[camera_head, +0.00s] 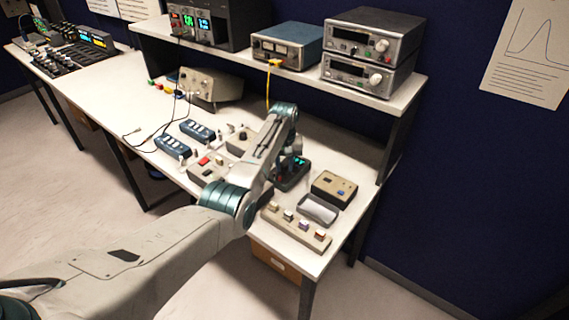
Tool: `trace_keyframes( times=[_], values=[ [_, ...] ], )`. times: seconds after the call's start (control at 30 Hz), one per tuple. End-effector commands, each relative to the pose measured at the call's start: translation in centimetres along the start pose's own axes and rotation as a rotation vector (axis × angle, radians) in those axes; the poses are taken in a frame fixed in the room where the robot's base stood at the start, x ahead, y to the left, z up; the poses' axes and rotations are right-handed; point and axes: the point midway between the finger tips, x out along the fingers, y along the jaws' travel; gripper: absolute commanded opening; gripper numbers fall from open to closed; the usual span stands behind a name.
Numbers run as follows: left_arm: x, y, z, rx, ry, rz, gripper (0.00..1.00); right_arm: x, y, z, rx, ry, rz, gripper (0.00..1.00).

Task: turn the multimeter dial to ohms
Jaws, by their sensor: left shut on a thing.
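The multimeter (287,178) looks like a dark handheld-sized device with a small lit teal patch, lying on the workbench just right of my left arm. My left arm rises from the lower left, bends over the bench and comes down onto this device. My left gripper (291,160) is at the multimeter's face, shut on its dial. The fingertips and the dial are too small and too covered to show which mark the dial points at. My right gripper is not in view.
Two blue-grey blocks (172,146) lie left. Stacked instruments (366,50) stand on the shelf above. A yellow cable (268,85) hangs behind my arm.

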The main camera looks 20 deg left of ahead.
Motion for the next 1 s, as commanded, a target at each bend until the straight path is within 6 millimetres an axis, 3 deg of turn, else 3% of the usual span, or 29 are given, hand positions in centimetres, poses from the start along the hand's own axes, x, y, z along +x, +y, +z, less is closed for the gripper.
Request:
trace_keyframes(
  times=[1.0],
  values=[
    [-0.2, 0.0, 0.0, 0.932, 0.001, 0.0, 0.04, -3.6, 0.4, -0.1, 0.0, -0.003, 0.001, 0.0]
  ],
)
